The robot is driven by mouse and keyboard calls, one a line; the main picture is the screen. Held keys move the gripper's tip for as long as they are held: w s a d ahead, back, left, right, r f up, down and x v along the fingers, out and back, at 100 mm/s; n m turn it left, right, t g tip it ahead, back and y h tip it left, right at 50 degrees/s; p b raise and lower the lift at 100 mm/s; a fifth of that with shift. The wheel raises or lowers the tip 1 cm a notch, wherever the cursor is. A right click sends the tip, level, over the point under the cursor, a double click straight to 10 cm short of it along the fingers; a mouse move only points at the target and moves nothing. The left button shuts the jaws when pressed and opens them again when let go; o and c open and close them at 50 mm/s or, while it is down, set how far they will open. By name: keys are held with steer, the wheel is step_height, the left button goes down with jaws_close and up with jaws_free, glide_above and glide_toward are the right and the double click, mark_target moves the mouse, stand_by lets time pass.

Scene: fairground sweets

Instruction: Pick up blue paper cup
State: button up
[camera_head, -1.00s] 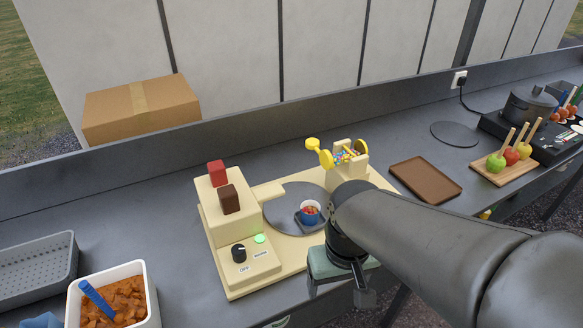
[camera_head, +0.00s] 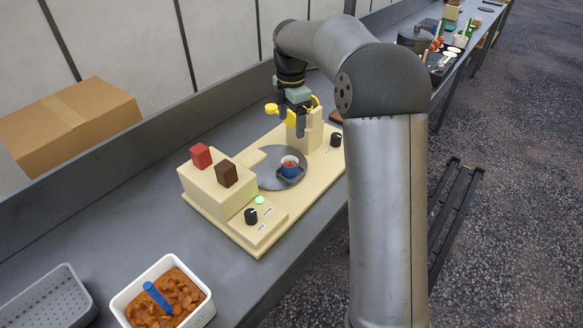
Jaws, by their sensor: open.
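The blue paper cup (camera_head: 290,169) stands upright on the small dark tray on the round grey plate (camera_head: 268,180) of the cream machine. Something reddish shows inside it. My gripper (camera_head: 293,128) is open, pointing down beside the cream dispenser (camera_head: 312,130) with yellow parts. It is above and behind the cup in the picture and apart from it. My gripper hides part of the dispenser.
The machine's base (camera_head: 257,237) carries a red block (camera_head: 201,156), a brown block (camera_head: 226,174) and black knobs. A white tub (camera_head: 135,289) of orange-brown pieces with a blue scoop and a grey perforated basket (camera_head: 48,300) stand at lower left. A cardboard box (camera_head: 70,122) is behind.

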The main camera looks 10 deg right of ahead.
steer(key=p, duration=0.1)
glide_toward(290, 161)
step_height(290, 161, down, 5)
steer(key=shift+d+f, duration=0.15)
steer(key=shift+f, duration=0.05)
steer(key=shift+f+p, duration=1.05)
steer(key=shift+f, duration=1.6)
steer(key=c, duration=1.1)
steer(key=shift+c, duration=0.2)
steer(key=shift+r, duration=0.2)
